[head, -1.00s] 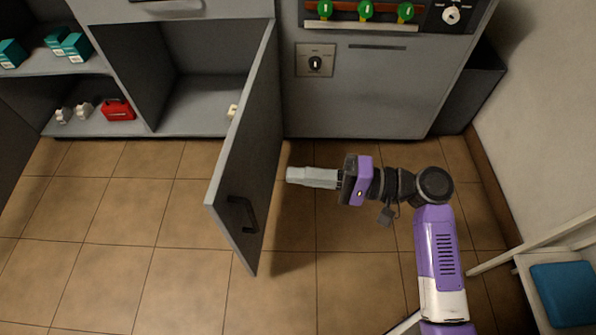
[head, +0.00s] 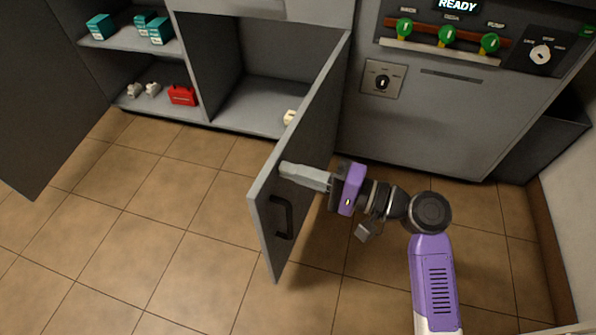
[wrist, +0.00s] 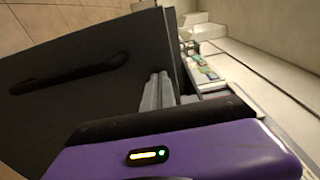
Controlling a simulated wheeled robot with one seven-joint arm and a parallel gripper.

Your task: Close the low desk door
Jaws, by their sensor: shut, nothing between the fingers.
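The low desk door (head: 302,150) is a grey panel with a dark bar handle (head: 282,218) on its outer face. It stands open, swung out from the cabinet compartment (head: 262,101). My gripper (head: 284,170) is shut and empty, with its tip at the door's outer face, above the handle; I cannot tell whether it touches. In the wrist view the door (wrist: 100,65) fills the left side, its handle (wrist: 70,75) showing, and the shut fingers (wrist: 158,92) lie close to the panel's edge.
A second dark door (head: 40,120) stands open at the left. The shelves beside the compartment hold teal boxes (head: 160,30) and a red case (head: 183,95). A small pale item (head: 289,117) lies in the compartment near the door. The tiled floor (head: 190,245) in front is clear.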

